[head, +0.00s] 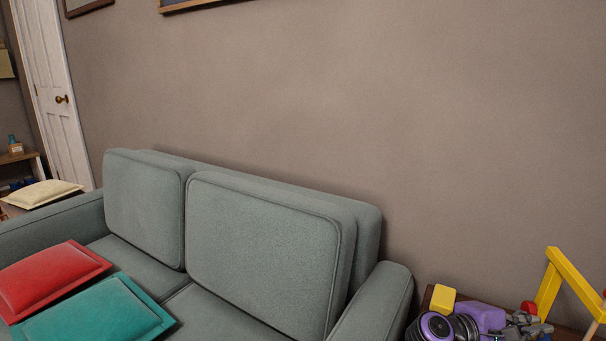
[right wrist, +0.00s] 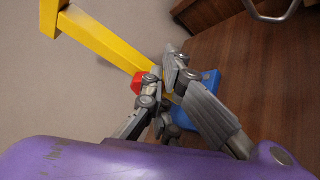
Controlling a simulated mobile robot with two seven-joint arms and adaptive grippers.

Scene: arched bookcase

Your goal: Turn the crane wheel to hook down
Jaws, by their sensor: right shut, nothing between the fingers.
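The toy crane has a yellow frame (head: 552,281) at the bottom right of the head view, cut off by the picture edge. In the right wrist view its yellow beam (right wrist: 98,38) slants down to a red round part (right wrist: 137,82), with a blue part (right wrist: 200,98) behind my fingers. I cannot tell whether the red part belongs to the wheel. My right gripper (right wrist: 164,72) is shut and empty, its fingertips close beside the red part; touching cannot be told. It also shows in the head view (head: 532,327), by the crane's foot. My left gripper is out of view.
A grey-green sofa (head: 262,238) with red (head: 50,278) and teal (head: 95,312) cushions stands left of the crane. A yellow block (head: 441,299) shows by my right arm. A brown wooden surface (right wrist: 240,65) lies beneath the gripper. A plain wall stands behind.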

